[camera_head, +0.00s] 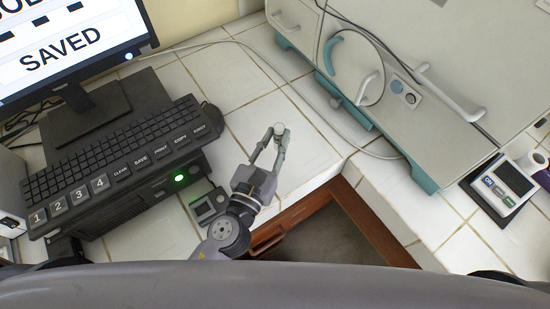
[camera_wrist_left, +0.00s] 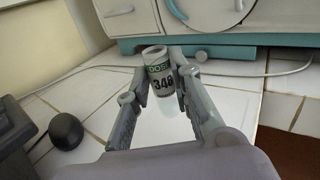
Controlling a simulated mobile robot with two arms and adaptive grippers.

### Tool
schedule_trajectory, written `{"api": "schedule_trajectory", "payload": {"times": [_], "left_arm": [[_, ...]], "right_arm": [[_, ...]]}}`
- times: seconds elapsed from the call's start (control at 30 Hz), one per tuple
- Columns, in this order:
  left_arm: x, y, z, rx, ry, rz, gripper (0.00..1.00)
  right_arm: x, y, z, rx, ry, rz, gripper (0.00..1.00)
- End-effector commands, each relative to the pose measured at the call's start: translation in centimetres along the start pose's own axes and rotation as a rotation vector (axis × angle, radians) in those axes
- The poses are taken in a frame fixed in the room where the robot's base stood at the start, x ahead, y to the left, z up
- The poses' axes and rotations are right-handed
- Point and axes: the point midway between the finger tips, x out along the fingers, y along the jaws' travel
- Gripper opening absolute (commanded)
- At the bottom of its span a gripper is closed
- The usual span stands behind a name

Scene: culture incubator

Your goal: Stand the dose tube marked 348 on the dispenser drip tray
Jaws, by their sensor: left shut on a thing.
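The dose tube (camera_wrist_left: 161,82) is marked 348 and has a green band reading DOSE near its top. My left gripper (camera_wrist_left: 160,88) is shut on it, with a finger on each side, and the tube is close to upright in the left wrist view. In the head view the tube's round top (camera_head: 279,128) shows between the fingertips of the left gripper (camera_head: 276,137), over the white tiled counter. I cannot make out the dispenser drip tray for certain. My right gripper is not in view.
A keyboard (camera_head: 110,150) and a monitor (camera_head: 70,45) reading SAVED stand at the left. A grey and teal incubator (camera_head: 440,60) fills the back right. A small device with a screen (camera_head: 505,183) sits at the far right. A cable (camera_head: 235,45) crosses the tiles.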

Motion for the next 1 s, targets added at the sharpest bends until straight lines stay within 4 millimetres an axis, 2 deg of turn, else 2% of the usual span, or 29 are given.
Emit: {"api": "schedule_trajectory", "payload": {"times": [0.03,0.17,0.3,0.43,0.93,0.97,1.0], "left_arm": [[0.0,0.0,-0.7,0.000,-0.001,0.000,0.07],[0.0,0.0,-1.3,0.000,-0.001,0.000,0.07],[0.0,0.0,-3.5,0.000,0.001,0.001,0.07],[0.0,0.1,-4.9,0.001,0.000,0.001,0.07],[0.0,0.0,-5.5,0.000,-0.001,0.000,0.07],[0.0,0.0,-5.3,0.000,-0.001,0.000,0.23],[0.0,0.0,-5.3,0.000,-0.001,0.000,0.25]], "right_arm": [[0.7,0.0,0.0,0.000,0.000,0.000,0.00],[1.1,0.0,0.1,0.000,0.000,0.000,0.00],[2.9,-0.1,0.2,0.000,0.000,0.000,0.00],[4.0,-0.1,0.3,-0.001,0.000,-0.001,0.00],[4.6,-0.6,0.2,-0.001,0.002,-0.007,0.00],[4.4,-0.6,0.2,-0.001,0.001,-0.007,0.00],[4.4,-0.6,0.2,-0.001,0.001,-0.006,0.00]]}}
